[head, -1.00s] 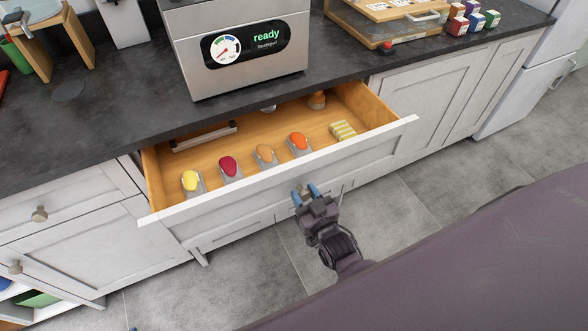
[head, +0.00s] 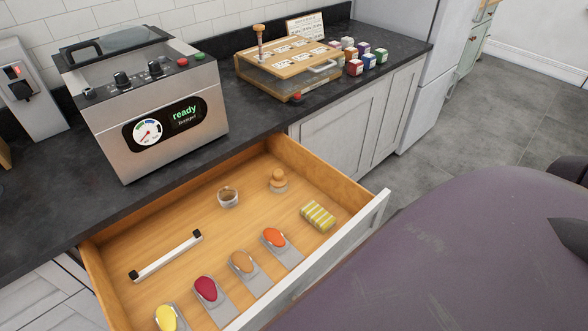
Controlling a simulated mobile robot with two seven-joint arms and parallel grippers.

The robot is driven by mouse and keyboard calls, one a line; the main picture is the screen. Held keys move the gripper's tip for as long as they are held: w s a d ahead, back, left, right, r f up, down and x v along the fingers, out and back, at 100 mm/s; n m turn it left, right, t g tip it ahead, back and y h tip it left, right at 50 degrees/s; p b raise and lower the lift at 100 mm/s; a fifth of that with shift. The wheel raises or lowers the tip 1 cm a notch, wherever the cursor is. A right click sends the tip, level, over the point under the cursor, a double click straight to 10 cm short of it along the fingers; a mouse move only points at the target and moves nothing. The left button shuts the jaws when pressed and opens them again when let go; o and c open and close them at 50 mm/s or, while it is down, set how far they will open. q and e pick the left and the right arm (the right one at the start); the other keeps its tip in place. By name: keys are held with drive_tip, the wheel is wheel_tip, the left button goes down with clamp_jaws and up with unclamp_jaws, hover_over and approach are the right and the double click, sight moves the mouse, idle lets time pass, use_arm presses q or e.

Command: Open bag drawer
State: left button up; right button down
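The drawer (head: 150,230) is pulled well out from under the dark counter, and its wooden inside shows. It holds a row of grey pieces with yellow (head: 166,318), dark red (head: 206,289), tan (head: 242,262) and orange (head: 274,237) oval tops. A yellow-and-white striped block (head: 318,216), a white bar with black ends (head: 166,257), a small round cup (head: 228,197) and a wooden-knobbed piece (head: 279,181) also lie in it. No bag can be made out. The white drawer front (head: 330,255) is partly hidden by my purple body. Neither gripper is in view.
A steel machine with a "ready" display (head: 150,110) stands on the counter (head: 235,120) above the drawer. A wooden box with a glazed front (head: 290,65) and several small coloured boxes (head: 355,67) stand right of it. A fridge (head: 425,60) stands beyond.

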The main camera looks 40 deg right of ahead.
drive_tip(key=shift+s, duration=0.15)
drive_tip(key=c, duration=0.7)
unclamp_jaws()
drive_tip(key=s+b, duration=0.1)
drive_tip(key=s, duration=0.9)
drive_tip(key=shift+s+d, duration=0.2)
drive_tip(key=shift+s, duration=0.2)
